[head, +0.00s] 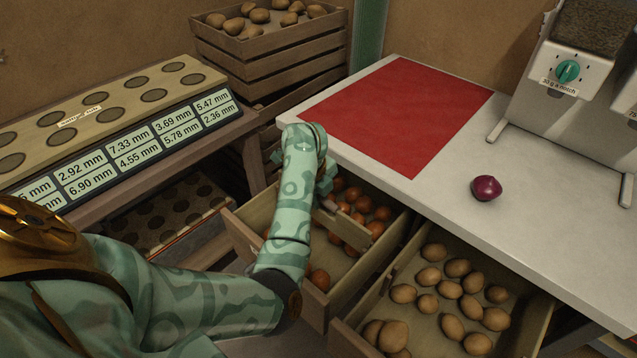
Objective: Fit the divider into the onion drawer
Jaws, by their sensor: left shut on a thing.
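The onion drawer (370,272) is pulled out under the white worktop, with several brown onions (358,207) in it. The divider (345,226), a short wooden board, shows over the middle of this drawer with onions on both sides. My left gripper (328,198) is over the drawer, shut on the divider near its far left end. My forearm hides part of the drawer's left side and some onions. I cannot tell whether the divider sits down in the drawer or is held above its floor. My right gripper is not in view.
A potato drawer (400,268) stands open to the right. The worktop (425,195) carries a red mat (395,115), a red onion (486,188) and a dispenser (560,95). A potato crate (275,50) stands behind; a sizing board (120,100) is at left.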

